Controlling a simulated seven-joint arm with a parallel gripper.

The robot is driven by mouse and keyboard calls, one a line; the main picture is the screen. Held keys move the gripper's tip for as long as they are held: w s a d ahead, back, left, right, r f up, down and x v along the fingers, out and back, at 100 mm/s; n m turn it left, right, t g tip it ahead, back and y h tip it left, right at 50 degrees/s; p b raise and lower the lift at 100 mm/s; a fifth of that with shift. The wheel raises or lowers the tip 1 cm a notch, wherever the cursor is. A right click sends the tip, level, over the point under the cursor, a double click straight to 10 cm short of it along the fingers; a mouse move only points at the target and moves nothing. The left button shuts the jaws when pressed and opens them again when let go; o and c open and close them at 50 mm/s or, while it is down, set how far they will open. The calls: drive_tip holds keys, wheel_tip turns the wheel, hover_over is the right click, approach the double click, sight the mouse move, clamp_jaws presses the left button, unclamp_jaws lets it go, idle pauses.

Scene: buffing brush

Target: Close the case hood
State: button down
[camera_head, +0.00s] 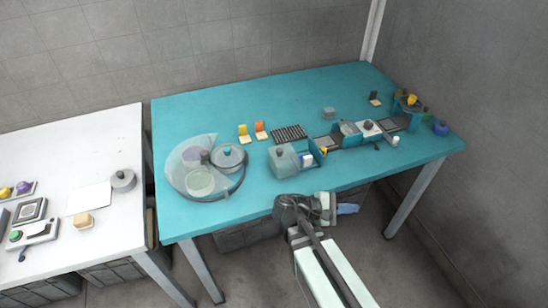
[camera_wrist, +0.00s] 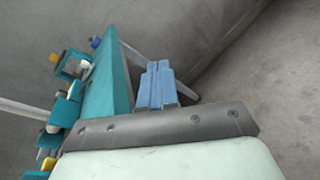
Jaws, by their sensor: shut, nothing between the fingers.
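A translucent grey box-shaped cover with a dark knob (camera_head: 284,160) stands near the front middle of the teal table, at the left end of a row of teal holders (camera_head: 320,151). It looks like the case hood, but I cannot tell for sure or see its hinge. A round translucent case (camera_head: 199,182) with a raised clear panel stands to its left. My gripper (camera_head: 348,209) is shut and empty in front of the table's front edge, right of and apart from the cover. Its blue fingers (camera_wrist: 157,85) also show in the wrist view.
The teal table (camera_head: 230,110) has free room at the back. Yellow and orange stands (camera_head: 252,132) and a dark grid (camera_head: 289,133) sit behind the cover. Small coloured items (camera_head: 411,101) crowd the right end. A white table (camera_head: 100,150) stands left.

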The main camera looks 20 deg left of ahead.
drive_tip(key=s+a+r+n+t+y, duration=0.2)
drive_tip(key=s+a+r+n, duration=0.1)
drive_tip(key=a, duration=0.7)
drive_tip(key=s+a+r+n+t+y, duration=0.3)
drive_tip(key=a+n, duration=0.4)
drive_tip(key=a, duration=0.3)
drive_tip(key=s+a+r+n+t+y, duration=0.2)
drive_tip(key=s+a+r+n+t, duration=0.1)
drive_tip(key=a, duration=0.8)
drive_tip(key=shift+s+r+n+y, duration=0.15)
drive_tip(key=shift+s+n+y, duration=0.15)
drive_tip(key=shift+s+n, duration=0.85)
approach(294, 157)
drive_tip(key=shift+m, duration=0.25)
drive_tip(key=w, duration=0.1)
drive_tip(key=w+a+r, duration=0.1)
drive_tip(key=w+a, duration=0.1)
drive_tip(key=w, duration=0.1)
drive_tip(key=shift+w+a+r, duration=0.1)
drive_tip(key=shift+a+r, duration=0.15)
drive_tip(key=shift+r, duration=0.05)
drive_tip(key=shift+w+d, duration=2.8)
